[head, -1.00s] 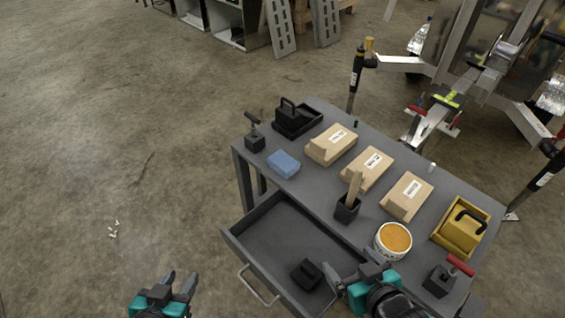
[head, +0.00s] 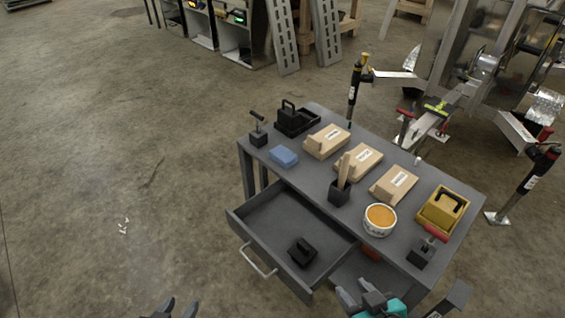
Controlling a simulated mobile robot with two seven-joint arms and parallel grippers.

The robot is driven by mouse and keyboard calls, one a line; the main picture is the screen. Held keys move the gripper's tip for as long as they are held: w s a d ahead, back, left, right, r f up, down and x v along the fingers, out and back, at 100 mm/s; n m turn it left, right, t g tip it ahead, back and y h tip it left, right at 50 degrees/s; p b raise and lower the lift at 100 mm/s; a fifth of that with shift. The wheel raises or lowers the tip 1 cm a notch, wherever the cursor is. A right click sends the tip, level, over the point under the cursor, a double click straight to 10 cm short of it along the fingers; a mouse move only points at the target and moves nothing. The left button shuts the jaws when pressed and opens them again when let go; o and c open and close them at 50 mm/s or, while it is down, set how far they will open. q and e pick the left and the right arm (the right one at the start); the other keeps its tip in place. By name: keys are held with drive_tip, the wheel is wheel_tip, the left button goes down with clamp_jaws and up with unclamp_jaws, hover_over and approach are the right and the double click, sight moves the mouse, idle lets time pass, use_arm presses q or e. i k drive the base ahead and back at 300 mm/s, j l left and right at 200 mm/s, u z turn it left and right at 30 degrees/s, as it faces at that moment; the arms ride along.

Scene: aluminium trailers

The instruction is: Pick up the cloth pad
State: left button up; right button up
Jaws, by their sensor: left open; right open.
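The cloth pad is most likely the blue folded pad (head: 284,156) lying flat on the grey workbench top (head: 318,178), near its left front edge. My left gripper (head: 178,306) is at the bottom edge of the head view, open and empty, on the floor side left of the drawer, well away from the pad. My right gripper (head: 358,296) is open and empty at the lower right, in front of the bench and right of the open drawer. Both grippers are apart from the pad, and nothing covers it.
The drawer (head: 243,226) is pulled out, with a black block (head: 302,252) inside. Around the pad are a small black holder (head: 258,138) and a black caddy (head: 296,119). Cardboard boxes (head: 326,141), a tub (head: 380,219) and a yellow box (head: 442,208) stand further right.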

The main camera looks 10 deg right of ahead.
sight(286, 158)
drive_tip(key=k+u, duration=0.15)
drive_tip(key=u, duration=0.95)
drive_tip(key=i+j+u, duration=0.25)
drive_tip(key=u, duration=0.15)
drive_tip(key=i+j+u, duration=0.1)
drive_tip(key=i+u, duration=0.3)
drive_tip(key=i+z, duration=0.2)
drive_tip(key=i, duration=0.2)
drive_tip(key=i+j+z, duration=0.1)
drive_tip(key=i+z, duration=0.15)
drive_tip(key=i, duration=0.15)
drive_tip(key=i+j+z, duration=0.2)
drive_tip(key=i, duration=0.2)
drive_tip(key=i+l+z, duration=0.1)
drive_tip(key=i+z, duration=0.15)
drive_tip(key=z, duration=0.15)
drive_tip(key=i+z, duration=0.4)
drive_tip(key=i+j+z, duration=0.1)
drive_tip(key=z, duration=0.3)
drive_tip(key=i+l+z, duration=0.1)
drive_tip(key=i+z, duration=0.15)
drive_tip(key=z, duration=0.2)
drive_tip(key=i+z, duration=0.25)
drive_tip(key=z, duration=0.15)
drive_tip(key=i+z, duration=0.25)
drive_tip(key=z, duration=0.2)
